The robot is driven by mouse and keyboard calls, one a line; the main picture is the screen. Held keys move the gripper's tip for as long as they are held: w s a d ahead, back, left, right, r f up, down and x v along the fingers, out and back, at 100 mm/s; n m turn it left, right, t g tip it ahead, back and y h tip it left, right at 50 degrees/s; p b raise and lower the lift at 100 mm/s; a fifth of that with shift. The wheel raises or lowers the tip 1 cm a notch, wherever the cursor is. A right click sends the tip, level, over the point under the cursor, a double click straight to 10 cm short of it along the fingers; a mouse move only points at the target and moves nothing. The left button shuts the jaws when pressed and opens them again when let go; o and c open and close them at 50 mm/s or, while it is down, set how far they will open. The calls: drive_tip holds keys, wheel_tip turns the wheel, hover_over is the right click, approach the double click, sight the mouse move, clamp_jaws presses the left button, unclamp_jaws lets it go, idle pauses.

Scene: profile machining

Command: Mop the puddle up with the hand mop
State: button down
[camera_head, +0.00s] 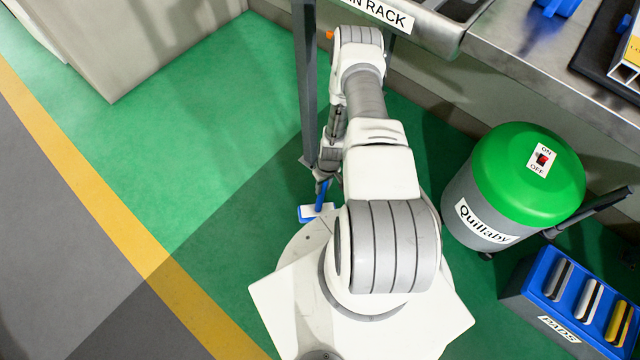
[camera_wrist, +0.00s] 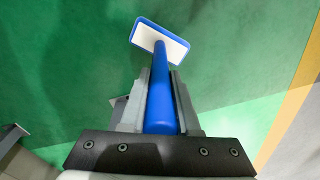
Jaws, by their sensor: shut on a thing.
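My gripper (camera_wrist: 160,95) is shut on the blue handle of the hand mop (camera_wrist: 163,88). The mop's flat head, white with a blue rim, points away from my gripper over the green floor in the wrist view. In the head view the mop (camera_head: 308,213) shows low beside my base, below my gripper (camera_head: 322,178), partly hidden by my arm. I cannot tell whether its head touches the floor. I cannot make out the puddle in either view.
A grey drum with a green lid and ON/OFF switch (camera_head: 530,172) stands at right. A blue box labelled PADS (camera_head: 552,292) is beside it. A metal bench (camera_head: 560,75) runs along the upper right, with a dark post (camera_head: 306,80) near my arm. Green floor (camera_head: 210,130) at left is clear.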

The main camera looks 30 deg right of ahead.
drive_tip(key=shift+w, duration=0.1)
idle(0.4)
drive_tip(key=w+b, duration=0.1)
drive_tip(key=w+a, duration=0.1)
drive_tip(key=shift+w+b, duration=0.3)
drive_tip(key=shift+b, duration=0.1)
drive_tip(key=shift+s, duration=0.15)
idle(0.3)
drive_tip(key=shift+s+d, duration=0.3)
drive_tip(key=shift+s, duration=0.35)
drive_tip(key=shift+s+d, duration=0.25)
drive_tip(key=shift+s, duration=0.4)
wheel_tip(320, 180, up, 12)
drive_tip(key=p, duration=0.9)
drive_tip(key=shift+r, duration=0.1)
